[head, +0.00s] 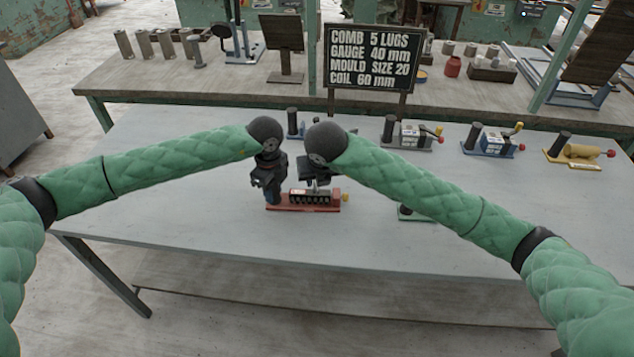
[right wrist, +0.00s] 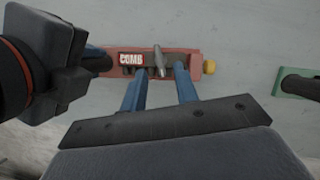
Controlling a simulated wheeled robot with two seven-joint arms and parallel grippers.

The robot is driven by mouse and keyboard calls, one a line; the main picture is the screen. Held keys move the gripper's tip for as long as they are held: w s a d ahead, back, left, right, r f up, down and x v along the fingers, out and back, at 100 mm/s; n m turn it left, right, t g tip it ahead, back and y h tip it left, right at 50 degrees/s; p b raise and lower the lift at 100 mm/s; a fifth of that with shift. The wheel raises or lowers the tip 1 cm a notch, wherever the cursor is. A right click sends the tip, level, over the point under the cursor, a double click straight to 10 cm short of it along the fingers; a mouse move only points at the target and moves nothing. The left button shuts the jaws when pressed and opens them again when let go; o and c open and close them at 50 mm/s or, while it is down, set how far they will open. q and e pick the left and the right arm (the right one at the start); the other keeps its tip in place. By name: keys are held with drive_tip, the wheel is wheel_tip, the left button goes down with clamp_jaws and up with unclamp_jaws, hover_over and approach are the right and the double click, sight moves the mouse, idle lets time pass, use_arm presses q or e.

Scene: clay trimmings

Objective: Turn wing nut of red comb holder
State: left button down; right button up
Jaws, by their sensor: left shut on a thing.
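The red comb holder (head: 322,208) lies on the grey table, with a row of dark slots along its front. In the right wrist view the red comb holder (right wrist: 190,57) bears a COMB label, a silver wing nut (right wrist: 159,58) and a yellow knob at its right end. My left gripper (head: 271,197) is shut at the holder's left end, apparently on its dark post, which is mostly hidden. My right gripper (head: 316,184) is above the holder. In the right wrist view its blue fingers (right wrist: 161,76) are apart, one on each side of the wing nut; contact is unclear.
A green holder (head: 413,214) lies just right of the red one, partly behind my right arm. Grey, blue and yellow holders (head: 580,152) stand along the back right. A dark sign (head: 367,58) stands behind them. The table's front is clear.

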drive_tip(key=v, duration=0.8)
drive_tip(key=shift+r, duration=0.2)
use_arm(q)
drive_tip(key=c, duration=1)
unclamp_jaws()
